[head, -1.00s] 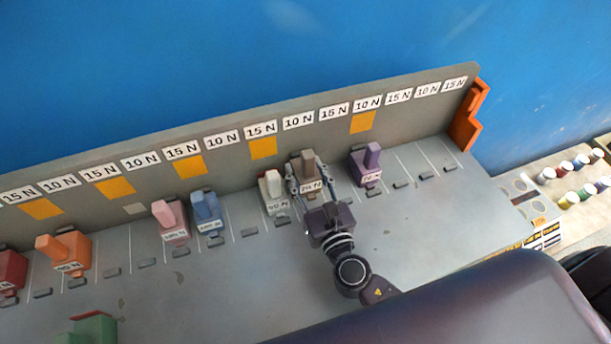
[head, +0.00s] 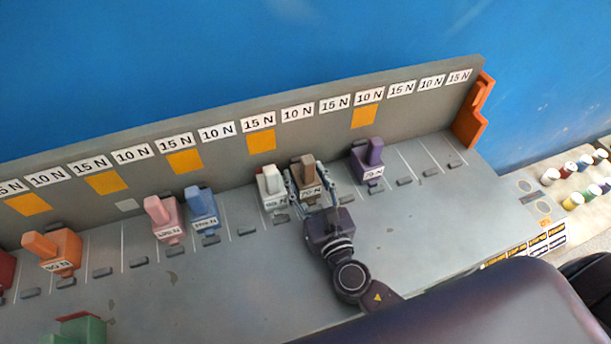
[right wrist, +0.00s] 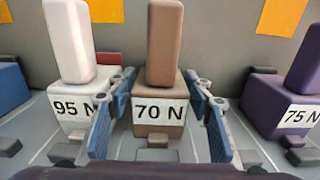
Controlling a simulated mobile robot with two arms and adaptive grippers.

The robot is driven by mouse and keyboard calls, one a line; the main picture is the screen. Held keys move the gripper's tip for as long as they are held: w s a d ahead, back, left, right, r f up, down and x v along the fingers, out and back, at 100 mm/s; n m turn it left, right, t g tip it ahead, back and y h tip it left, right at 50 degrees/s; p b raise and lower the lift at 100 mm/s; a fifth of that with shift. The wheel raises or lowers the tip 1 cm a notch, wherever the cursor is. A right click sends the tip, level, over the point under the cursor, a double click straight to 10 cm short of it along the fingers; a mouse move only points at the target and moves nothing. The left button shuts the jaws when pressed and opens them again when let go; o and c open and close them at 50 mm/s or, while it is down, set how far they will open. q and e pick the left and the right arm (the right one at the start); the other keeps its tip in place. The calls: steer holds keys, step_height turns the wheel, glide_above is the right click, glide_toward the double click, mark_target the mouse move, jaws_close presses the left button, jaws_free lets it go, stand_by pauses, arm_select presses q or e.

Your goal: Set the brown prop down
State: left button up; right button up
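The brown prop (head: 309,177), labelled 70 N, stands upright on the grey bench (head: 237,287), just right of the white 95 N prop. In the right wrist view the brown prop (right wrist: 164,45) is centred, with its label facing me. My right gripper (head: 306,183) straddles it. In the right wrist view the blue finger pads of my right gripper (right wrist: 160,120) are spread to either side, with gaps showing between them and the prop's block. The prop's lower back is hidden. My left gripper is not in view.
The white prop (head: 270,184) is close to my left-hand finger. The purple 75 N prop (head: 368,160) stands to the right. Pink (head: 165,220), blue (head: 203,211) and orange (head: 53,252) props stand further left. The grey back panel (head: 225,165) rises behind. An orange bracket (head: 470,120) closes the right end.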

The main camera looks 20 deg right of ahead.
steer(key=shift+r, duration=0.25)
steer(key=s+b, duration=0.1)
steer(key=s, duration=0.6)
steer(key=s+b, duration=0.1)
steer(key=s, duration=0.2)
steer(key=shift+s+d+f+b, duration=0.1)
steer(key=shift+s+f+b, duration=0.15)
steer(key=shift+f+b, duration=0.1)
steer(key=shift+s+r, duration=0.2)
steer(key=shift+s, duration=0.55)
